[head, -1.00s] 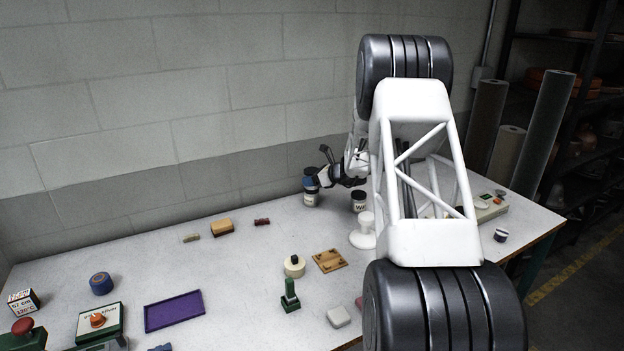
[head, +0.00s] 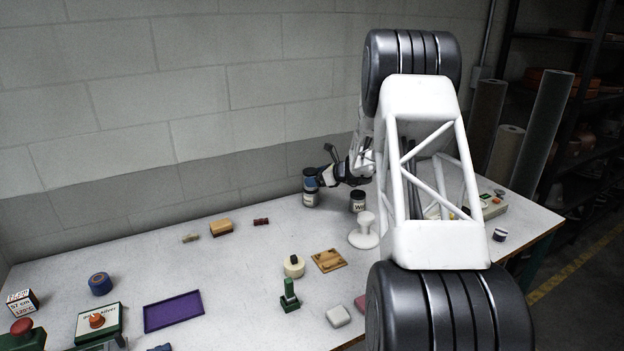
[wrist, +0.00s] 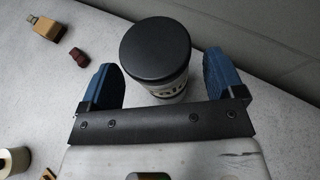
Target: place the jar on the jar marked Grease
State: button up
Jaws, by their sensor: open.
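A jar with a black lid (wrist: 155,50) and a pale label (wrist: 172,91) stands between my blue fingertips in the wrist view. In the head view, its dark lid (head: 310,172) tops an upright column about two jars tall. A pale-labelled jar (head: 310,200) is at the bottom on the table; its label is too small to read. A finger hides the middle, but the jars look stacked. My gripper (head: 320,180) is open around the upper part, and it also shows in the wrist view (wrist: 165,85) with a finger on each side, a gap showing at the right finger.
Another dark-lidded jar (head: 358,201), its label starting with W, stands close on the right. A white spool-shaped stand (head: 364,232) is in front of it. A wooden block (head: 221,227) and a dark red piece (head: 261,222) lie left. The wall is close behind.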

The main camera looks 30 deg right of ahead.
jog(key=v, duration=0.9)
jog(key=shift+s+d, duration=0.25)
jog(key=shift+s, duration=0.05)
jog(key=shift+r, duration=0.1)
jog(key=s+a+r+n+g, duration=0.2)
jog(key=s+a+r+n, duration=0.4)
jog(key=a, duration=0.4)
jog(key=s+a+r+n+g+h, duration=0.1)
jog(key=s+a+r+n+g, duration=0.2)
jog(key=s+a, duration=0.55)
jog(key=s+a+r+n+g, duration=0.2)
jog(key=s+a+r+n, duration=0.35)
jog(key=a, duration=0.45)
jog(key=s+a+n+h, duration=0.2)
jog(key=s+a+n, duration=0.1)
jog(key=s, duration=0.8)
jog(key=s+a+n+h, duration=0.2)
jog(key=s+a+n, duration=0.2)
jog(key=s, duration=0.7)
jog(key=s+a+f+n+g+h, duration=0.1)
jog(key=s+a+n+h, duration=0.2)
jog(key=s+n, duration=0.4)
jog(key=s, duration=0.4)
jog(key=shift+s+a, duration=0.15)
jog(key=shift+s, duration=0.25)
